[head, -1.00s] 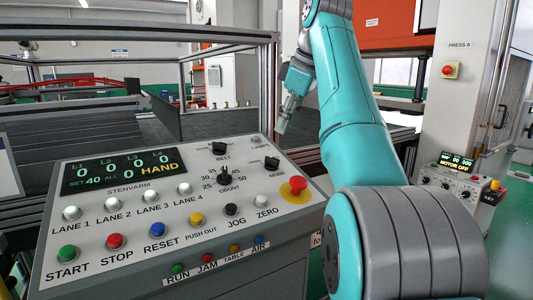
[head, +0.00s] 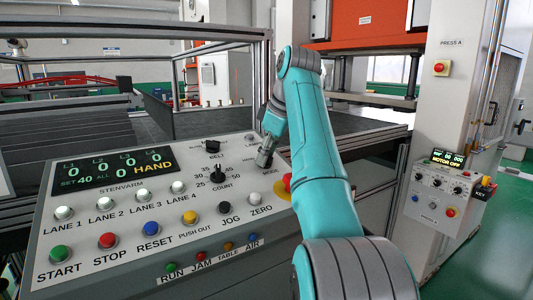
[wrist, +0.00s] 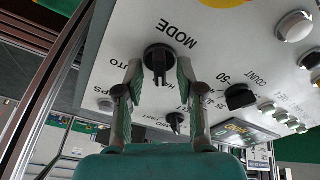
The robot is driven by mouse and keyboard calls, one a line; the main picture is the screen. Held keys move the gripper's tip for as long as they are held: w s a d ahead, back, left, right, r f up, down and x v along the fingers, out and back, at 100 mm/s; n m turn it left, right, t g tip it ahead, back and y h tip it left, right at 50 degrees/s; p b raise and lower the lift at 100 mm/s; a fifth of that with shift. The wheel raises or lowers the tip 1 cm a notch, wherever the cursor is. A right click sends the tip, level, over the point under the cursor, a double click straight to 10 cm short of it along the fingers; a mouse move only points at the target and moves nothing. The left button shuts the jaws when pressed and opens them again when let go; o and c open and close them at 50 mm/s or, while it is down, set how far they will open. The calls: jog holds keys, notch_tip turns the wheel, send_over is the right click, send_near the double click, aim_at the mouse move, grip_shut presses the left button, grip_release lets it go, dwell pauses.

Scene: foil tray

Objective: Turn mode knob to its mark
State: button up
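The mode knob (wrist: 159,60) is a round black knob with a raised grip bar, beside the label MODE in the wrist view. Its bar points down in that picture, toward a partly covered label starting "HA". "AUTO" is printed to the left of the knob, partly cut off. My gripper (wrist: 159,68) is open, with one finger on each side of the knob and a gap to it on both sides. In the head view my gripper (head: 265,158) is down at the panel's upper right and hides the knob. The display (head: 115,174) reads HAND.
The sloped control panel (head: 130,236) carries a count knob (head: 218,174), a belt knob (head: 212,146) and several coloured buttons. The red emergency button (head: 287,183) is partly behind my arm. A metal frame post (wrist: 50,75) runs left of the panel in the wrist view.

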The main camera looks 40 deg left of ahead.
grip_shut()
jog(key=m, duration=0.6)
jog(key=shift+m+t, duration=0.4)
jog(key=m, duration=0.3)
jog(key=shift+m+t, duration=0.3)
jog(key=shift+m+h, duration=0.4)
jog(key=shift+m, duration=1.5)
grip_release()
